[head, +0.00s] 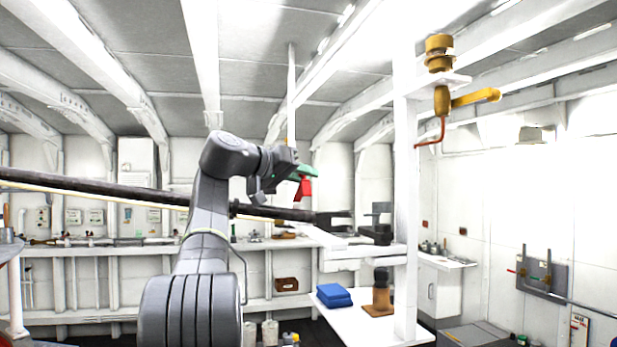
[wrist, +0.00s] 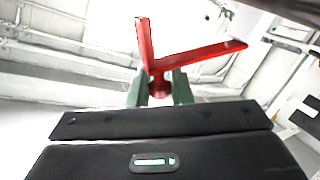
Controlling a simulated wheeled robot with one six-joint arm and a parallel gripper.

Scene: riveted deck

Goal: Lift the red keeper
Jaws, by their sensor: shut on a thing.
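The red keeper (wrist: 148,48) is a V-shaped piece with two flat arms joined at a round base. In the wrist view its base sits between the two green fingers of my gripper (wrist: 160,85), and its arms spread up and to the right. In the head view my gripper (head: 303,172) is raised near the middle of the picture. The red keeper (head: 304,188) shows there as a small red patch at the green fingers, partly hidden by them. My gripper is shut on the keeper. Whether the keeper touches anything else cannot be told.
A long dark pole (head: 110,190) crosses from the left, ending just below my gripper. A white post (head: 405,200) stands to the right with a brass fitting (head: 440,52) on a bracket.

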